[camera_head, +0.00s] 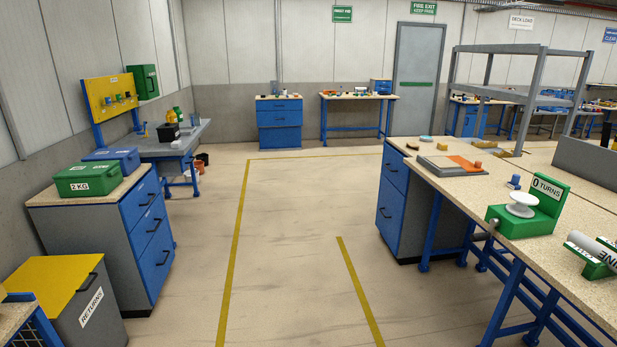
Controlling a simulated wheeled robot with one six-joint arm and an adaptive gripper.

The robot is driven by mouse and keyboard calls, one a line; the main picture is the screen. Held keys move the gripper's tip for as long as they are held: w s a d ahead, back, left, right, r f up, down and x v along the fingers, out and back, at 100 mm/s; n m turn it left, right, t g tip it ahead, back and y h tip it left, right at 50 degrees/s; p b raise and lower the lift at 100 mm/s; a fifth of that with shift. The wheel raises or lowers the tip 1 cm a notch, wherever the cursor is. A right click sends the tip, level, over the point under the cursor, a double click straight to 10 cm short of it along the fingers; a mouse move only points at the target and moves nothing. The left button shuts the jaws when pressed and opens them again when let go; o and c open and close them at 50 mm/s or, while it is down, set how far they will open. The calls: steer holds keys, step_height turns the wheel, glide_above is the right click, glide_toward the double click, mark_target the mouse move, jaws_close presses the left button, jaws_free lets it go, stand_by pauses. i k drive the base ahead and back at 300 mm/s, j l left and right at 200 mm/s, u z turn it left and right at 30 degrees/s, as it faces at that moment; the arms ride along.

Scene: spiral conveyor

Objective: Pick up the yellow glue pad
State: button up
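I cannot make out a yellow glue pad for certain in the head view. A small round yellowish-tan item (412,146) lies near the far left corner of the right workbench (540,165), next to a teal disc (426,139), but it is too small to identify. A grey board (441,166) with an orange patch (465,162) lies nearer on the same bench, with a small brown-orange block (478,167) at its right. My gripper is not in view.
A green winder marked "0 TURNS" (540,208) stands on the right bench. Blue drawers (148,228) and a yellow-lidded returns bin (83,305) stand left. The floor aisle (285,230) between is clear.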

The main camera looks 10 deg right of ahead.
mark_target(442, 145)
steer(key=i+l+u, duration=0.1)
steer(key=i, duration=1.7)
steer(key=i+z, duration=0.15)
steer(key=i, duration=0.4)
steer(key=i+j+z, duration=0.15)
steer(key=i, duration=0.4)
steer(key=i+j+z, duration=0.15)
steer(key=i, duration=0.4)
steer(key=i+z, duration=0.4)
steer(key=i+l+z, duration=0.1)
steer(key=z, duration=0.25)
steer(key=i+j+z, duration=0.15)
steer(key=i+z, duration=0.25)
steer(key=k+j, duration=0.1)
steer(key=j, duration=0.4)
steer(key=j+z, duration=0.1)
steer(key=j, duration=0.35)
steer(key=k+j+z, duration=0.1)
steer(key=j, duration=0.4)
steer(key=k+j, duration=0.2)
steer(key=j, duration=0.25)
steer(key=k+j+z, duration=0.1)
steer(key=j, duration=0.4)
